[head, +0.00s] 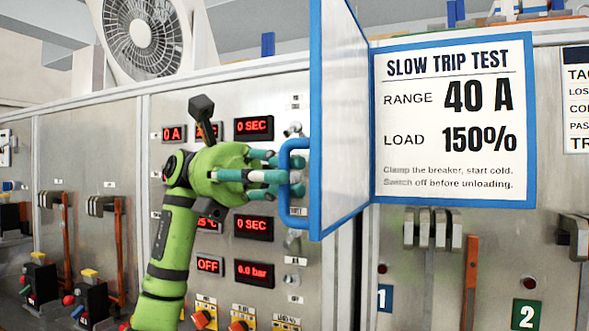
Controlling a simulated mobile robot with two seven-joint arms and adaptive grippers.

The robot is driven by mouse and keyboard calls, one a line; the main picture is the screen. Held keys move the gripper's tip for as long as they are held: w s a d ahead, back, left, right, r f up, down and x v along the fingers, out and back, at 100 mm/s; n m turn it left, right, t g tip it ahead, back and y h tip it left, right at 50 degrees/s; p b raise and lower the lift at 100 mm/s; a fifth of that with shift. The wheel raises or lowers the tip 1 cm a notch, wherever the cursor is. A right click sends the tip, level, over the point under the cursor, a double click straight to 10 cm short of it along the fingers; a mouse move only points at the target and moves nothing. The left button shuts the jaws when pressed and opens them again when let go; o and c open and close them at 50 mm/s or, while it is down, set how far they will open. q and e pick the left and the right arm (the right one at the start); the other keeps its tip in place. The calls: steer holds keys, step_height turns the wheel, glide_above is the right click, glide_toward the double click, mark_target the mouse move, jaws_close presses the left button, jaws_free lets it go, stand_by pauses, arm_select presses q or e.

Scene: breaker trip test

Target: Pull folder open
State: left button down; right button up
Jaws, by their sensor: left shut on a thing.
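The folder (338,120) has a blue-edged cover that stands swung out from the panel, seen nearly edge-on. Its inner sheet (447,115) shows "SLOW TRIP TEST", range 40 A and load 150%. A blue handle (284,160) sticks out from the left edge of the cover. My green left gripper (287,177) comes in from the left with its fingers at the handle and is shut on it. The fingers hide part of the handle. My right gripper is not in view.
Behind my left arm is a grey panel with red displays (254,127) and knobs. A fan (141,35) stands on top. Breaker clamps and levers line the lower left and right. Another sign (577,100) is cut off at the right edge.

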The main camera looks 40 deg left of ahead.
arm_select(q)
steer(key=shift+a, duration=0.35)
steer(key=c, duration=1.4)
jaws_free()
steer(key=shift+c, duration=0.2)
steer(key=shift+w, duration=0.15)
steer(key=shift+a, duration=0.15)
steer(key=a, duration=0.7)
steer(key=shift+a, duration=0.15)
